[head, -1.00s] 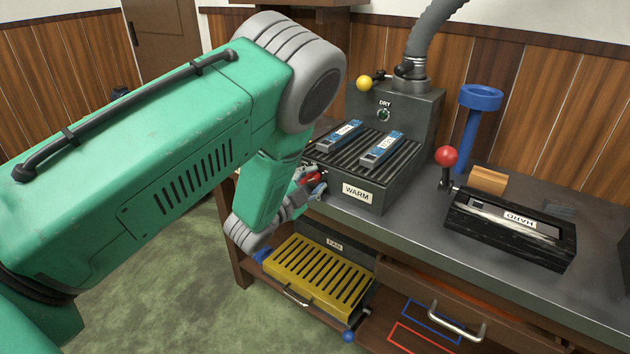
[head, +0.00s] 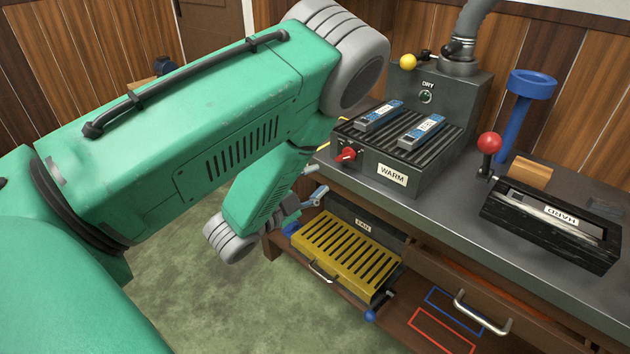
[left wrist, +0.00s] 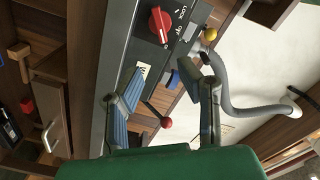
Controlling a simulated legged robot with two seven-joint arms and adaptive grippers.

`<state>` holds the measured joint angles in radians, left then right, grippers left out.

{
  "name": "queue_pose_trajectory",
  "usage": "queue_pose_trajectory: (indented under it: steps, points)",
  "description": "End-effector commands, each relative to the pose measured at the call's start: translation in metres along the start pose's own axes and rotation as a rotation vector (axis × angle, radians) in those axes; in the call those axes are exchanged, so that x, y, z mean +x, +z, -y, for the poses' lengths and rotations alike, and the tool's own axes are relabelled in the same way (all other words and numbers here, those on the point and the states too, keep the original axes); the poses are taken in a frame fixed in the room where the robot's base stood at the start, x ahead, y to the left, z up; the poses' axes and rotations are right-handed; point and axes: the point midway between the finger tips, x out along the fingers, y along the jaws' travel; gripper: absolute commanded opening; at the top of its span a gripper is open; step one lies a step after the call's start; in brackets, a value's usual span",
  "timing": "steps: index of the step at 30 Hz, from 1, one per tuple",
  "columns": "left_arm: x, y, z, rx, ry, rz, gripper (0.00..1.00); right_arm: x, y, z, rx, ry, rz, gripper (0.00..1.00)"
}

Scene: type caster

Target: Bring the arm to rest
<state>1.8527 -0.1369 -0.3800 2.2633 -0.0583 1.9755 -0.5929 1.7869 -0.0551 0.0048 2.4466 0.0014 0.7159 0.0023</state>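My green left arm crosses the head view from the left, its forearm hanging down in front of the bench. My left gripper (head: 313,194) is partly hidden behind the forearm, with its finger tips near the front edge of the bench by the warmer. In the left wrist view my left gripper (left wrist: 158,100) shows two fingers well apart with nothing between them. The WARM unit (head: 372,175), with a red knob (head: 346,155), stands just beyond it. The red knob also shows in the left wrist view (left wrist: 160,25). My right gripper is not in view.
Two blue-grey blocks (head: 380,115) lie on the warmer's ribbed top. A black HARD box (head: 550,225) with a red-ball lever (head: 489,143) and a blue funnel stand (head: 531,86) are to the right. A yellow slotted tray (head: 345,250) sits on the lower shelf. The green floor at left is clear.

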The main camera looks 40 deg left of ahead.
Motion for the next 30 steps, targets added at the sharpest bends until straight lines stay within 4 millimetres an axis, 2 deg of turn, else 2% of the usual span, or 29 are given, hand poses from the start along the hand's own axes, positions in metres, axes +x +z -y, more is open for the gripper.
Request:
queue_pose_trajectory:
  steps: [15, 18, 20, 23, 26, 27, 30]
  points:
    - [0.000, 0.000, 0.000, -0.002, 0.001, 0.002, 0.32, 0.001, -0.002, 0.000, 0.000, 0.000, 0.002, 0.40]
    - [-0.004, 0.008, -0.011, -0.036, 0.031, 0.048, 0.32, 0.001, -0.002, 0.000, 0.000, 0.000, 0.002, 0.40]
    - [-0.010, 0.018, -0.027, -0.091, 0.078, 0.119, 0.32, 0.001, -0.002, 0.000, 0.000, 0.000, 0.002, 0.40]
    - [-0.034, 0.042, -0.071, -0.236, 0.198, 0.315, 0.32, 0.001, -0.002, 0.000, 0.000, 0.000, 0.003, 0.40]
    - [-0.078, 0.062, -0.127, -0.414, 0.345, 0.574, 0.32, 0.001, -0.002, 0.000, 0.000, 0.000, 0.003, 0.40]
    - [-0.100, 0.066, -0.148, -0.481, 0.400, 0.681, 0.32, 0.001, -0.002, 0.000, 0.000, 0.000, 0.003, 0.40]
    - [-0.155, 0.067, -0.191, -0.617, 0.518, 0.930, 0.32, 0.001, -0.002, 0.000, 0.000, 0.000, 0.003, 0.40]
